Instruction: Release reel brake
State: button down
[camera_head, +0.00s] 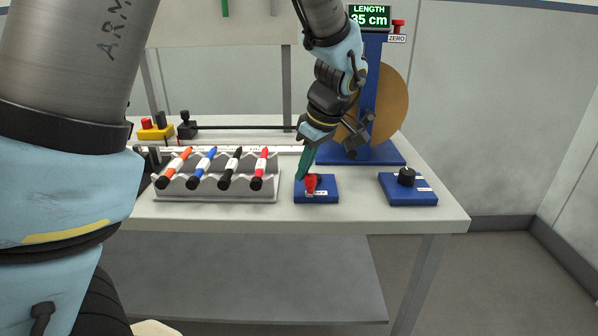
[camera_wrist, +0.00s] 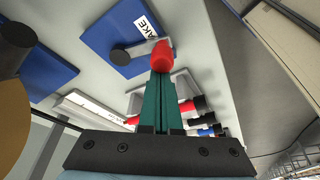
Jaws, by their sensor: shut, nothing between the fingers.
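The reel brake is a small blue plate (camera_head: 326,198) near the table's front edge, with a white label. Its lever ends in a red knob (camera_head: 311,183). In the wrist view, the plate (camera_wrist: 108,28) shows a label partly reading "AKE", and the lever runs from a black pivot (camera_wrist: 121,54) to the red knob (camera_wrist: 162,57). My gripper (camera_head: 303,174) is shut and empty, with teal fingers pointing down at the knob.
A marker rack (camera_head: 218,197) with several markers stands left of the brake. A blue plate with a black knob (camera_head: 406,177) sits to the right. Behind are the reel's brown disc (camera_head: 392,103) and a "35 cm" length display (camera_head: 369,16). Bare table lies between the two plates.

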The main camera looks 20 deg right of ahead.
jog(key=n, duration=0.1)
jog(key=s+d+n+p, duration=0.1)
jog(key=n, duration=0.1)
jog(key=n+g+y, duration=0.1)
jog(key=shift+s+d+r+n, duration=0.15)
jog(key=shift+s+d+n, duration=0.15)
jog(key=shift+d, duration=0.05)
jog(key=n+p, duration=0.1)
jog(key=d+n+g+p, duration=0.1)
jog(key=n, duration=0.1)
jog(key=shift+s+d+y+p, duration=0.25)
jog(key=shift+s+y+p, duration=0.05)
jog(key=shift+p, duration=0.05)
jog(key=shift+s+d+n+p, duration=0.1)
jog(key=shift+d+n+p, duration=0.45)
jog(key=shift+n, duration=0.45)
jog(key=shift+g, duration=0.3)
jog(key=shift+a, duration=0.15)
